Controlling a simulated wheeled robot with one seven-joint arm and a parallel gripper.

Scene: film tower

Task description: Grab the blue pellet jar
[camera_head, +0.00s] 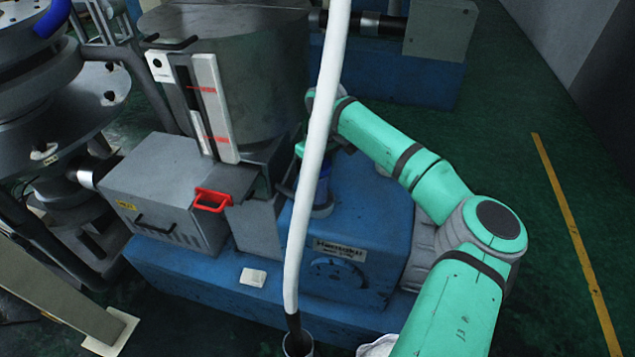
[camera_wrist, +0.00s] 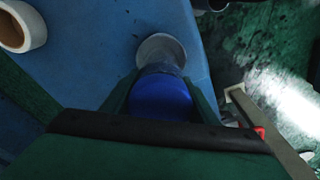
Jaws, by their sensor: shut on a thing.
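The blue pellet jar (camera_head: 323,190) is partly hidden behind a white hose in the head view, close to the top of the blue machine base. In the wrist view its blue body (camera_wrist: 160,98) fills the space between the fingers, with a pale round part (camera_wrist: 160,50) beyond it. My gripper (camera_wrist: 160,88) is shut on the jar, one finger on each side. In the head view the fingers are mostly hidden by the hose and my wrist. I cannot tell whether the jar touches the surface under it.
A white hose (camera_head: 319,130) runs down the head view in front of the jar. A grey box (camera_head: 165,190) and a red handle (camera_head: 212,200) are left of it. A white roll (camera_wrist: 22,25) lies in the wrist view's corner. Open green floor (camera_head: 500,130) is at right.

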